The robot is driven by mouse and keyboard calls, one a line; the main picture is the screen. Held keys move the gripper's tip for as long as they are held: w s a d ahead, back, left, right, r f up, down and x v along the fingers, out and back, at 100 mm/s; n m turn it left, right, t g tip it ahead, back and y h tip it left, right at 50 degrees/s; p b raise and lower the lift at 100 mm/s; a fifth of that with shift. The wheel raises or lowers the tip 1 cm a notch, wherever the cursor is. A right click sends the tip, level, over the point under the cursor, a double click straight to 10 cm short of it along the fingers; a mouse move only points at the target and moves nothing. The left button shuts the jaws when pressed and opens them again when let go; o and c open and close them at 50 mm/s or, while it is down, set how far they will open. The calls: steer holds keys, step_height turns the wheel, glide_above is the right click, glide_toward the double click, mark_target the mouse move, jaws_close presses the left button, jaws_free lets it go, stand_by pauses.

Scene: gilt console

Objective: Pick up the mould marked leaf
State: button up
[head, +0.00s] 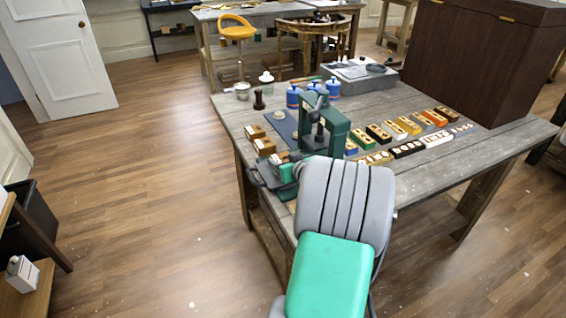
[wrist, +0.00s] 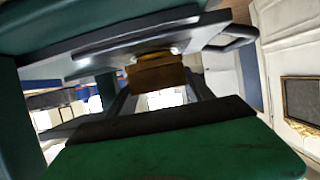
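Small wooden blocks with pale tops stand on the workbench by the green press: one at the back (head: 255,131), one in front of it (head: 264,146), and another (head: 279,158) close to my gripper. Their marks are too small to read, so I cannot tell which is the leaf mould. My gripper (head: 270,175) is low at the bench's near left edge, partly hidden by my arm. In the wrist view a brown block (wrist: 157,75) lies between the far ends of my fingers (wrist: 160,93). I cannot tell whether they touch it.
The green press (head: 325,125) stands just right of the blocks. A dark blue mat (head: 281,124), blue jars (head: 293,97) and a dark-handled tool (head: 258,99) lie behind. Rows of coloured blocks (head: 378,133) fill the right of the workbench (head: 440,172).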

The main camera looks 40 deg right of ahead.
steer(key=c, duration=0.9)
